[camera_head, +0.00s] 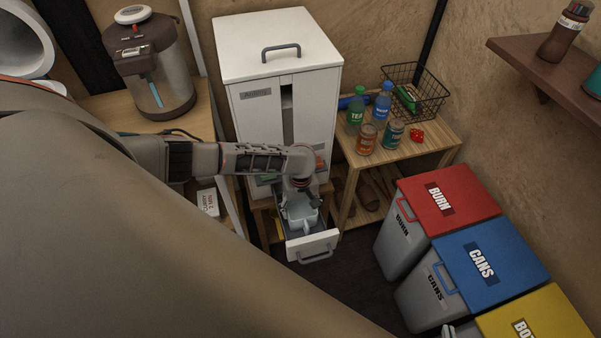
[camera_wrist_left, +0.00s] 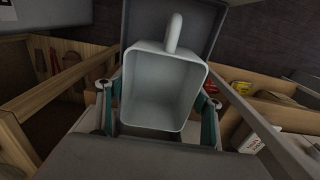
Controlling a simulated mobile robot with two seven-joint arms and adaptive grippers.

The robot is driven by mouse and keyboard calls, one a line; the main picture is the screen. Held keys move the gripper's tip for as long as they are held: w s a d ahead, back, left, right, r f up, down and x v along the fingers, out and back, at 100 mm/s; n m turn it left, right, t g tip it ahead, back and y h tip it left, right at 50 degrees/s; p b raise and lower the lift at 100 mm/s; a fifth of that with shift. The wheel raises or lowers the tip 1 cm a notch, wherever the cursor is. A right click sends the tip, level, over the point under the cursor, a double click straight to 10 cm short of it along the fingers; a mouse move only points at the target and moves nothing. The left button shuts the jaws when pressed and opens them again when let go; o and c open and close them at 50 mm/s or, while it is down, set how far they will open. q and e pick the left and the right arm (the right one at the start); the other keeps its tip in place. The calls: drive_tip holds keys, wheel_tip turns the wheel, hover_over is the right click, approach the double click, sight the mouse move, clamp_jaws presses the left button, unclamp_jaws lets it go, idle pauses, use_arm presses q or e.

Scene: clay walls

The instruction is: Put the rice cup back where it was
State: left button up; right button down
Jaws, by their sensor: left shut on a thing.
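My forearm hides part of the dispenser's lower front.
A low wooden table (camera_head: 437,147) with bottles, jars and a wire basket (camera_head: 417,85) stands right of the dispenser. Red (camera_head: 447,197), blue (camera_head: 490,262) and yellow (camera_head: 537,318) lidded bins are at the right. A water boiler (camera_head: 155,70) stands at left.

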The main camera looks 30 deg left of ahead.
sight(300, 217)
use_arm(q)
drive_tip(key=shift+f, duration=0.25)
drive_tip(key=o, duration=1.3)
wheel_tip(300, 217, up, 12)
drive_tip(key=shift+r, duration=0.1)
